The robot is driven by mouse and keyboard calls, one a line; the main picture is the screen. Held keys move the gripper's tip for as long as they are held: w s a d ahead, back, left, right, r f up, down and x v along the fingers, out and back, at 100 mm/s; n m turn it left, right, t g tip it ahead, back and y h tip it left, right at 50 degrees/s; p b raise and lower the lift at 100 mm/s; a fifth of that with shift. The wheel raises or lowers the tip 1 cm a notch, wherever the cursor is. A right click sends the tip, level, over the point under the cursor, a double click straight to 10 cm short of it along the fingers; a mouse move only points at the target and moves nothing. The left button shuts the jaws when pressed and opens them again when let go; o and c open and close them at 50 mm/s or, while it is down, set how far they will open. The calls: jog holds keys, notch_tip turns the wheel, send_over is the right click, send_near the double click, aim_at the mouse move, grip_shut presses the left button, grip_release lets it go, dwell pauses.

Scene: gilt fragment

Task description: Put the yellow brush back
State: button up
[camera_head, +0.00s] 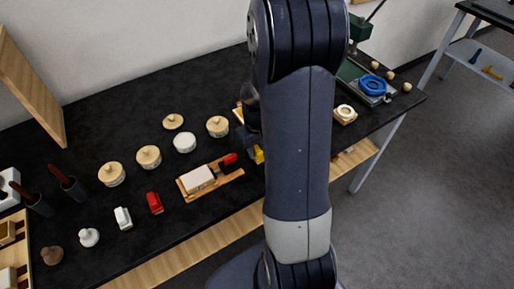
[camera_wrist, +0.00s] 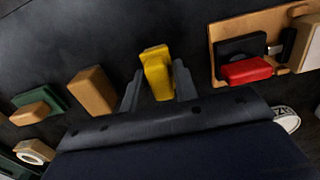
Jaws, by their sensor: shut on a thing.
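The yellow brush (camera_wrist: 157,72) stands out between the two dark fingers of my gripper (camera_wrist: 158,86) in the wrist view, and the fingers are shut on it. In the head view a small part of the yellow brush (camera_head: 258,155) shows left of my arm, which hides most of my gripper. I cannot tell whether the brush touches the black table (camera_head: 95,235). A wooden tray (camera_head: 186,187) with a white block, a dark pad and a red piece lies left of the gripper in the head view. The tray's edge (camera_wrist: 213,62) shows at right in the wrist view.
In the wrist view a wooden block (camera_wrist: 92,91) lies left of the gripper, and a pale ring piece (camera_wrist: 35,151) is at lower left. In the head view lidded jars (camera_head: 149,157) stand behind the tray, and a red piece (camera_head: 154,203) is in front at left.

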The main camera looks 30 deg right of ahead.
aim_at(257, 148)
jog(key=o, duration=1)
jog(key=shift+o, duration=0.2)
notch_tip(257, 148, up, 12)
jog(key=shift+r, duration=0.15)
